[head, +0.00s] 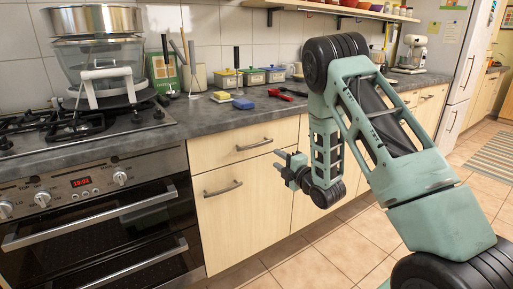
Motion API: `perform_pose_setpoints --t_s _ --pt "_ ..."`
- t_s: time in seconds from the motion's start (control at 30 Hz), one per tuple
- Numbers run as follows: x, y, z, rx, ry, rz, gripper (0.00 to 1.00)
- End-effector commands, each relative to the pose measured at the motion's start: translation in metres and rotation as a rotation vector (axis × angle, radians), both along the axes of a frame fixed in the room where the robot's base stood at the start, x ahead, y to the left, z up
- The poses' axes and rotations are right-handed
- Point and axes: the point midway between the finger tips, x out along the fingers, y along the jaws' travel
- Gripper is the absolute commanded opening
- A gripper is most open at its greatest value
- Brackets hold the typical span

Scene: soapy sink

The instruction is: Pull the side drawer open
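A pale wood drawer front (215,154) sits under the grey worktop, right of the oven, and looks closed. Its metal bar handle (254,145) runs across its face. Below it is a larger pale front (240,215) with its own bar handle (223,189), also closed. I cannot tell which front is the side drawer. My gripper (281,163) is in front of these units, near their right edge, pointing left. Its fingers look apart, with nothing seen between them. It appears clear of both handles. My arm hides part of the units further right.
The oven (90,235) and hob (70,138) stand at the left, with a large steamer-like pot (100,60) on top. Several small tubs (250,77), a blue sponge (243,104) and a red-handled tool (285,92) lie on the worktop. The tiled floor (320,262) in front looks clear.

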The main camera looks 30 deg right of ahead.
Motion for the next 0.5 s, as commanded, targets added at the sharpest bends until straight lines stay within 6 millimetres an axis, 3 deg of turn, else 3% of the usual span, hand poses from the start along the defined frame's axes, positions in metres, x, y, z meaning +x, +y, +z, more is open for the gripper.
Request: perform_pose_setpoints --t_s 0.5 --pt "0.107 0.004 0.0 0.002 -0.001 0.001 0.36"
